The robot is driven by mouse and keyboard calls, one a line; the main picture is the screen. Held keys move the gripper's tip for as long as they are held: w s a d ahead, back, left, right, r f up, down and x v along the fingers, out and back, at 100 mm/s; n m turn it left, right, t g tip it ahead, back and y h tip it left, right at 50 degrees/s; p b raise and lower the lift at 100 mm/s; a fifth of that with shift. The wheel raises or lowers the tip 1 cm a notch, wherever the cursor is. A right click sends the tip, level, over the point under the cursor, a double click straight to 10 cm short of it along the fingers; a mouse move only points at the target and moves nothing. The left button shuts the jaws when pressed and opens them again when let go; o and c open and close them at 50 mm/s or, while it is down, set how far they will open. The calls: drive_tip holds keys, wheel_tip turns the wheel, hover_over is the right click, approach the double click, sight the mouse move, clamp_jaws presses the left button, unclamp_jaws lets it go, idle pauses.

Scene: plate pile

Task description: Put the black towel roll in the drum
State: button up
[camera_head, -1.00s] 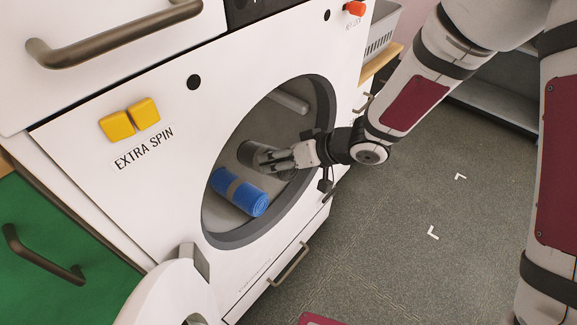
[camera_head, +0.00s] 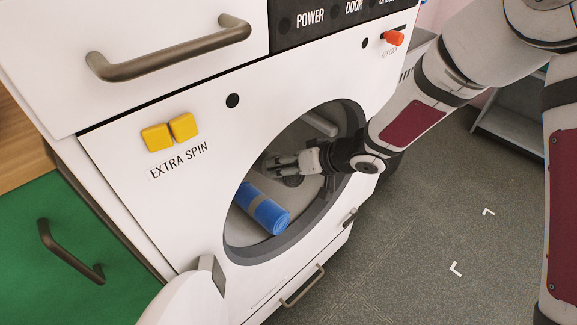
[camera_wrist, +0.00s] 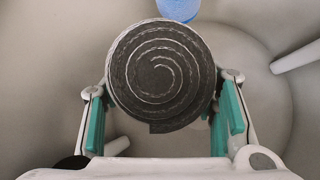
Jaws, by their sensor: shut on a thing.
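The black towel roll (camera_wrist: 160,75) shows end-on in the wrist view as a dark spiral with a pale edge. It sits between the two teal-padded fingers of my gripper (camera_wrist: 163,112), which is shut on it. In the head view my gripper (camera_head: 281,163) reaches through the round opening into the drum (camera_head: 243,226). The held roll is hard to make out there, dark and mostly hidden by the fingers. Its contact with the drum wall cannot be told.
A blue roll (camera_head: 263,208) with a grey band lies low in the drum, also at the wrist view's top edge (camera_wrist: 179,9). A pale paddle (camera_head: 321,124) juts from the drum wall. The white door (camera_head: 178,300) hangs open below left. Floor at right is clear.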

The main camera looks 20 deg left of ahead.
drive_tip(key=o, duration=1.3)
drive_tip(key=shift+o, duration=0.2)
drive_tip(key=v, duration=1.2)
drive_tip(key=shift+w, duration=0.1)
